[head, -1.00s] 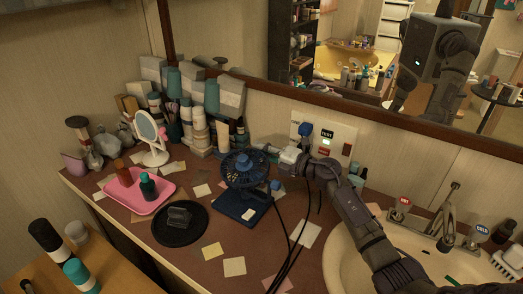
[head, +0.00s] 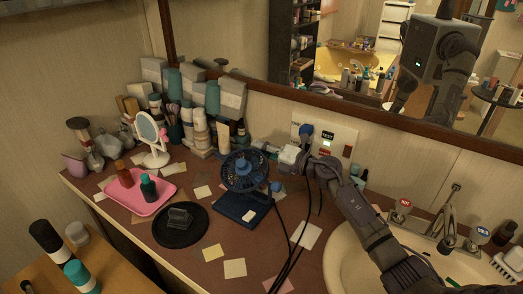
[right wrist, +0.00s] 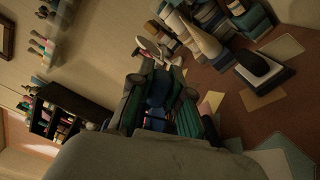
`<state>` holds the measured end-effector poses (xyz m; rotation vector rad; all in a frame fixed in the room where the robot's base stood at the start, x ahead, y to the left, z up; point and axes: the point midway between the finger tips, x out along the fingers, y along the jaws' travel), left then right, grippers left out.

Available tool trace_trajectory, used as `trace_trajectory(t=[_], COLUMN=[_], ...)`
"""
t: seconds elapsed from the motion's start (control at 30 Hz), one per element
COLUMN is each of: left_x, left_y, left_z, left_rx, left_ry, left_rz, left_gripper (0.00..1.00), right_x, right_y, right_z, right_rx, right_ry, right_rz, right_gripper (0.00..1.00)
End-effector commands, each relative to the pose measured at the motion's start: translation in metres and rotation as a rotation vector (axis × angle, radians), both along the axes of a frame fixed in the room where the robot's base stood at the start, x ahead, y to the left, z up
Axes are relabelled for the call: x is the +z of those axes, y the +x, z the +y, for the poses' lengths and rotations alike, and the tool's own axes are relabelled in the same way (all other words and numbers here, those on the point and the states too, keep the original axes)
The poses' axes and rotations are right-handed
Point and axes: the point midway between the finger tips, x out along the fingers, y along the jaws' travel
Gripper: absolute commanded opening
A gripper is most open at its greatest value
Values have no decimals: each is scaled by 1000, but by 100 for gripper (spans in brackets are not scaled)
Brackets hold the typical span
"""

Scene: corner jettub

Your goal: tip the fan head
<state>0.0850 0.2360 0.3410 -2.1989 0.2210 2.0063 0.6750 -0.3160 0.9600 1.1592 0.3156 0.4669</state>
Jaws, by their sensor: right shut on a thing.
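The small blue desk fan stands on a dark blue base (head: 238,208) on the brown counter. Its round caged head (head: 240,172) faces forward and somewhat upward. My right gripper (head: 265,149) is at the upper right edge of the fan head and is shut on it; the fingertips are small and partly hidden in the head view. In the right wrist view, my right gripper's fingers (right wrist: 165,105) stand on either side of a dark blue part, the fan head (right wrist: 157,90). My left gripper is not in view.
A pink tray (head: 140,193) with small bottles, a black round plate (head: 181,226) and a white mirror (head: 152,138) stand left of the fan. Bottles and boxes crowd the wall behind. Black cables run down in front; a sink (head: 365,262) is at right.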

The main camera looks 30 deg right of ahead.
Motion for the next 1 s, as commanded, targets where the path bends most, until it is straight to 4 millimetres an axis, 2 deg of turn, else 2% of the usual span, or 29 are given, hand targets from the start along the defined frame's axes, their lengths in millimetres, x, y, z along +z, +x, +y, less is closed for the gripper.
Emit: trace_trajectory(t=[1.0], left_x=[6], left_y=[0], left_z=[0], left_rx=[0], left_ry=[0], left_rz=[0], left_gripper=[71], right_x=[31], right_y=[-16], right_z=[27], right_rx=[2], right_ry=[-442], right_rz=[-258], right_gripper=[0])
